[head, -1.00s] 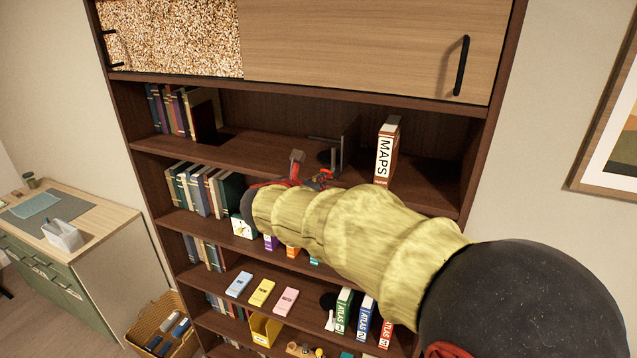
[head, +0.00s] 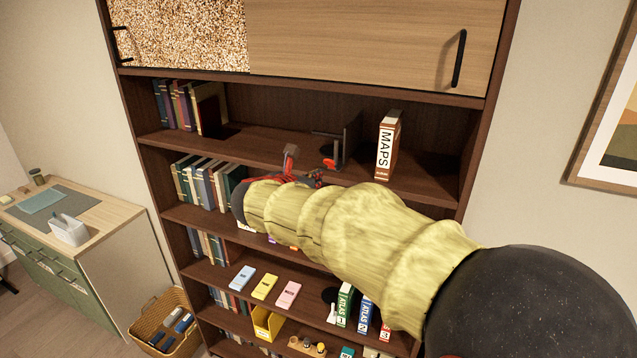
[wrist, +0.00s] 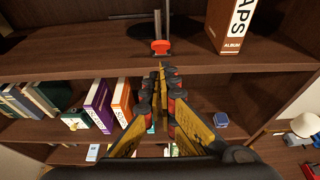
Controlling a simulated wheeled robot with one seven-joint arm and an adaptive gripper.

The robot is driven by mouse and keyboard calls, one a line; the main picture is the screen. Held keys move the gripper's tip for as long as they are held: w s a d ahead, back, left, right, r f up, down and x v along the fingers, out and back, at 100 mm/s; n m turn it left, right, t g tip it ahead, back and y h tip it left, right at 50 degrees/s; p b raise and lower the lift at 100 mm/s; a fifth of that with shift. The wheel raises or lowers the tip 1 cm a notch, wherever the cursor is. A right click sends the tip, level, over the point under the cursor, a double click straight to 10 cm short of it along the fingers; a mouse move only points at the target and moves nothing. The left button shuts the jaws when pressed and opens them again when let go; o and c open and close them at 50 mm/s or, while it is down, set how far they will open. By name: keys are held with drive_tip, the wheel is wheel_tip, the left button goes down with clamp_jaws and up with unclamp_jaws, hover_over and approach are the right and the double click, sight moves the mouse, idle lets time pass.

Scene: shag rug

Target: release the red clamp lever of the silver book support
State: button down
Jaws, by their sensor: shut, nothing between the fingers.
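The silver book support (head: 343,146) stands on the upper open shelf, left of the MAPS book. Its red clamp lever (head: 329,164) is at its foot near the shelf's front. In the wrist view the red lever (wrist: 160,47) lies just beyond my fingertips, at the base of the grey upright (wrist: 160,18). My gripper (wrist: 167,68) is shut and empty, with its tips close together just in front of the shelf edge. They look apart from the lever. In the head view my gripper (head: 314,178) is partly hidden by my arm.
The MAPS album (head: 387,145) stands upright right of the support. Several books (head: 190,108) stand at the shelf's left end. The shelf between them is clear. A lower shelf holds purple (wrist: 99,105) and orange (wrist: 122,102) books below my gripper.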

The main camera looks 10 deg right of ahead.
wheel_tip(320, 180, up, 7)
drive_tip(key=s+a, duration=0.1)
drive_tip(key=shift+s+a, duration=0.15)
drive_tip(key=shift+s, duration=0.05)
